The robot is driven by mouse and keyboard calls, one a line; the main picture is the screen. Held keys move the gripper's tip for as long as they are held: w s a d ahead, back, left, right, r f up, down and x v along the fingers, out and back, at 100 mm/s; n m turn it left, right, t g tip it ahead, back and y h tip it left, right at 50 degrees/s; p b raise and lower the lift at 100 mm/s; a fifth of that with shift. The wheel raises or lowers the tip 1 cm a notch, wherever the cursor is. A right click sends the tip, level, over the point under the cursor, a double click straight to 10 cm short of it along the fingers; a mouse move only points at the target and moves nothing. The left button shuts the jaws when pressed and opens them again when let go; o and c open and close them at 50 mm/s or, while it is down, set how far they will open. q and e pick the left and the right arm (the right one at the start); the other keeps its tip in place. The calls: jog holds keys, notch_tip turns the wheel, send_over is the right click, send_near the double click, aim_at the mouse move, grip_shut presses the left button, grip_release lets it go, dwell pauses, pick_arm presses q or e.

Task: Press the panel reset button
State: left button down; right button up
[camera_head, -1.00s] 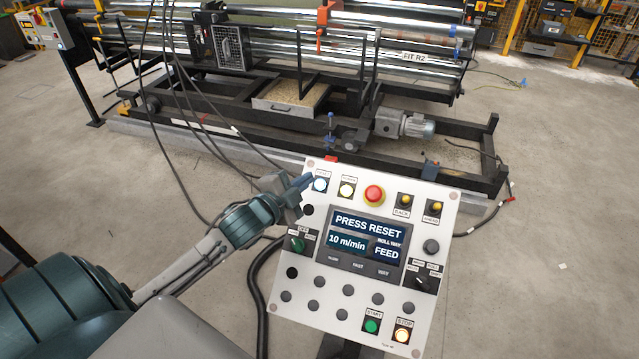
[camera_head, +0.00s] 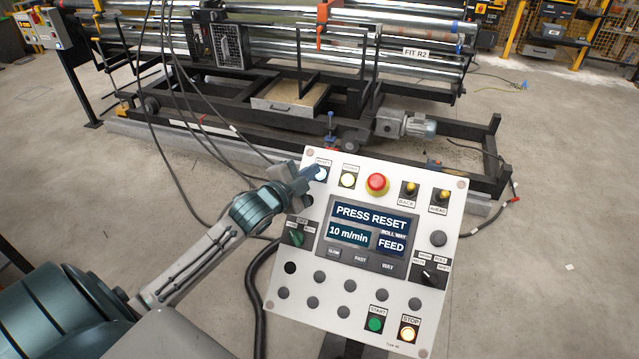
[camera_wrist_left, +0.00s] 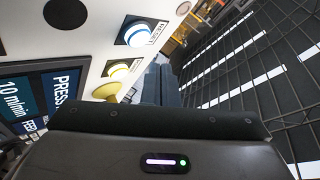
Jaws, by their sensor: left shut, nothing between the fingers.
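The white control panel (camera_head: 300,265) stands in front of me, and its screen (camera_head: 368,229) reads PRESS RESET. The reset button (camera_head: 321,174) is a round, lit blue-white button at the panel's upper left corner. It also shows in the left wrist view (camera_wrist_left: 138,33), with its RESET label beside it. My left gripper (camera_head: 314,173) is shut and empty, with its blue-grey fingertips at the button's left edge in the head view. In the left wrist view the fingers (camera_wrist_left: 160,83) lie below and right of the button. I cannot tell whether they touch it.
A lit yellow-white button (camera_head: 347,180) and a red emergency stop (camera_head: 377,184) sit to the right of the reset button. Green start (camera_head: 375,324) and lit stop (camera_head: 408,332) buttons are at the bottom. Cables hang behind my left arm. A roller machine (camera_head: 300,65) stands behind.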

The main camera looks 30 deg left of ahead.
aim_at(320, 174)
pick_arm(q)
jog(key=shift+w+a+f+b, duration=0.15)
jog(key=shift+w+f+b, duration=0.25)
jog(key=shift+w+f, duration=0.25)
dwell(0.7)
dwell(0.9)
jog(key=shift+f, duration=0.1)
jog(key=shift+f, duration=0.1)
jog(key=shift+w+f, duration=0.15)
jog(key=shift+w, duration=0.1)
